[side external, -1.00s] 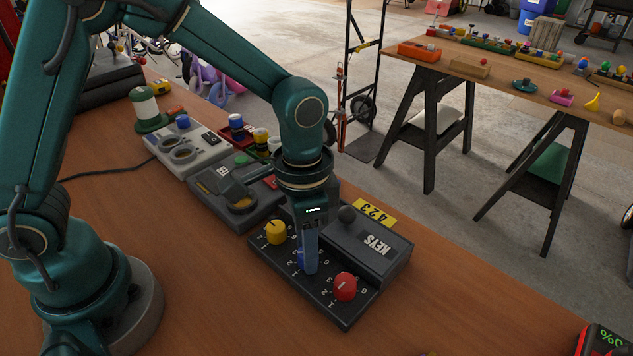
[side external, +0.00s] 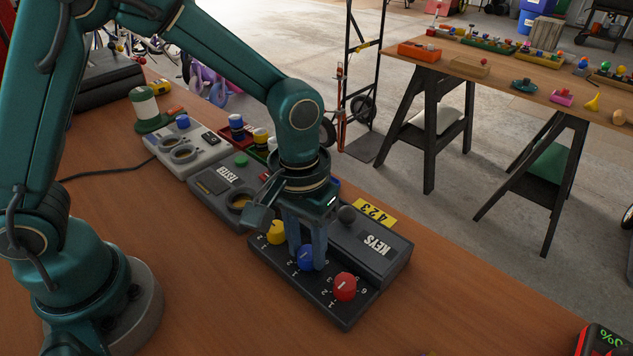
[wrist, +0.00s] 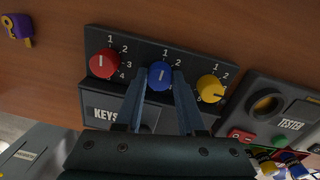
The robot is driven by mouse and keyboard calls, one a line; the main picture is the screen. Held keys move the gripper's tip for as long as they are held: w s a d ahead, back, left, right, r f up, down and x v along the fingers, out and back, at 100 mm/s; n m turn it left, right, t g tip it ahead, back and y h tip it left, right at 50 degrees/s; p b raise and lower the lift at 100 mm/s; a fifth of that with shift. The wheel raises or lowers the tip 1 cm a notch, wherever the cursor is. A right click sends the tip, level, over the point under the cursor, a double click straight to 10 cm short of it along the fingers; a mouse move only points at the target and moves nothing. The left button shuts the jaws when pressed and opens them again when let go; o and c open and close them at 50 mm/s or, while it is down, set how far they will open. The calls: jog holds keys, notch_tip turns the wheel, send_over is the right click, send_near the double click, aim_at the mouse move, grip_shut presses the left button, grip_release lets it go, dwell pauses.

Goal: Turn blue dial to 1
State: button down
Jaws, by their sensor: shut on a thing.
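The blue dial (side external: 306,260) sits between a yellow dial (side external: 276,232) and a red dial (side external: 344,287) on a dark panel (side external: 337,315). My gripper (side external: 306,263) reaches down from above, with its two fingers on either side of the blue dial and shut on it. In the wrist view the blue dial (wrist: 161,76) lies between the fingertips of my gripper (wrist: 160,78). Its white line stands upright there, toward the printed 1 just above it. The fingers hide part of the blue dial's scale.
The raised box marked KEYS (side external: 376,247), with a dark knob and a yellow 423 tag (side external: 375,213), adjoins the dials. A TESTER unit (side external: 222,186) stands close behind to the left. The wooden table is clear in front of the panel.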

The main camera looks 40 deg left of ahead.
aim_at(306, 251)
jog(key=shift+n, duration=0.3)
jog(key=c, duration=0.5)
grip_release()
jog(key=shift+a+r, duration=0.1)
jog(key=shift+r, duration=2.45)
